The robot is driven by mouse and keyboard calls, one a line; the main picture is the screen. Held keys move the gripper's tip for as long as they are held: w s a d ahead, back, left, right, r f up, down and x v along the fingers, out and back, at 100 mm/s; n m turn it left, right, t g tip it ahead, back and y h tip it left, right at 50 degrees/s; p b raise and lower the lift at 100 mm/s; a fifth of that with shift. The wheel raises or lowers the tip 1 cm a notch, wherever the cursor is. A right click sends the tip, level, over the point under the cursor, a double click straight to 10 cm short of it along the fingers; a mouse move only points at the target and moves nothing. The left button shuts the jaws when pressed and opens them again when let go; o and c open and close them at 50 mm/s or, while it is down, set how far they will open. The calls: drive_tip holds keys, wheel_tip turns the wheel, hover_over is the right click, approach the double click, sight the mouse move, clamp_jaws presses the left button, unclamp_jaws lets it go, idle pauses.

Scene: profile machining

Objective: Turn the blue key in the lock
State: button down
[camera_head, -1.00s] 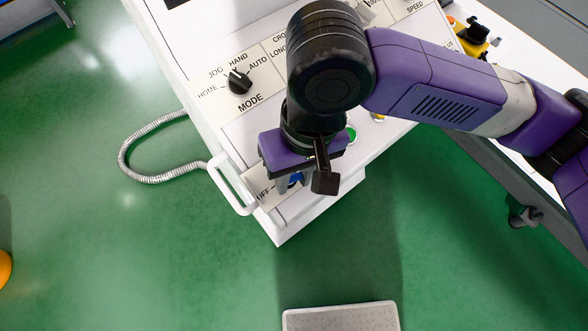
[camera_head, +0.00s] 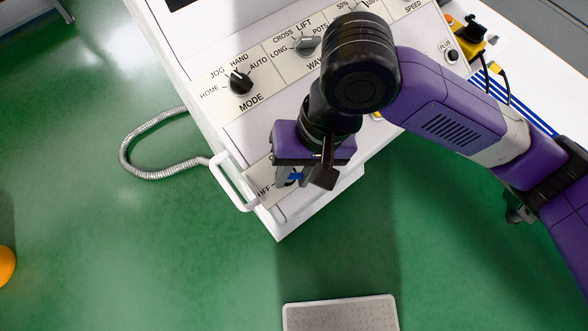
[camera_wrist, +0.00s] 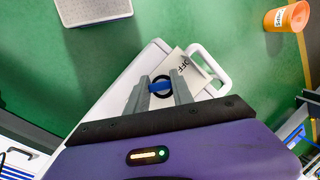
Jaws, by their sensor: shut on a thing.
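The blue key (camera_wrist: 160,86) sits in the lock (camera_wrist: 164,98), whose dark ring shows on the white panel near the OFF label (camera_wrist: 184,67) in the wrist view. My gripper (camera_wrist: 160,88) has its two grey fingers on either side of the key's blue head and is shut on it. In the head view my gripper (camera_head: 291,181) is over the panel's front corner, with a bit of the blue key (camera_head: 296,177) showing between the fingers. The rest of the lock is hidden there by my gripper, and the key's exact angle is hard to tell.
A white handle (camera_head: 232,184) sticks out left of the lock. The black MODE knob (camera_head: 240,83) and the lift knob (camera_head: 306,44) are further up the console. A grey step (camera_head: 340,314) lies on the green floor. An orange container (camera_wrist: 286,17) stands off in the wrist view.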

drive_tip(key=shift+m+y+p, duration=0.35)
drive_tip(key=shift+m+y, duration=0.05)
drive_tip(key=shift+m, duration=0.3)
drive_tip(key=shift+m+y, duration=0.5)
drive_tip(key=shift+m, duration=0.3)
drive_tip(key=c, duration=1)
unclamp_jaws()
drive_tip(key=shift+v, duration=3.85)
